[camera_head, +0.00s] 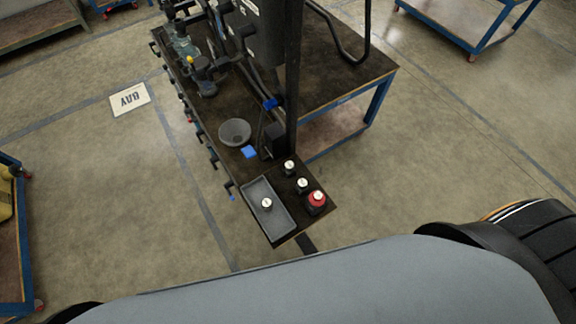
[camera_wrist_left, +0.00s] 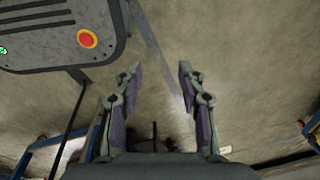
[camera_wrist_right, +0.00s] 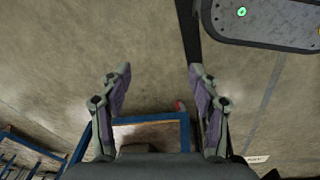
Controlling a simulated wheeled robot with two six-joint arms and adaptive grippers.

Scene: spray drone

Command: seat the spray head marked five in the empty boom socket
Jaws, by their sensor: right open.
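Several small dark spray heads with white tops are near the table's front corner in the head view. One spray head (camera_head: 267,203) lies in a grey tray (camera_head: 284,225). Two more, a rear one (camera_head: 289,168) and a middle one (camera_head: 302,184), stand to the right of the tray. A red-bodied one (camera_head: 317,199) stands nearest the right edge. Their marks are too small to read. A row of dark fittings (camera_head: 213,163) runs along the table's left edge; I cannot tell which socket is empty. My left gripper (camera_wrist_left: 159,68) and right gripper (camera_wrist_right: 160,69) are open and empty over floor.
The dark worktable (camera_head: 350,72) carries bulky machinery (camera_head: 262,35) and a dark upright post. A floor sign (camera_head: 130,98) is at left.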

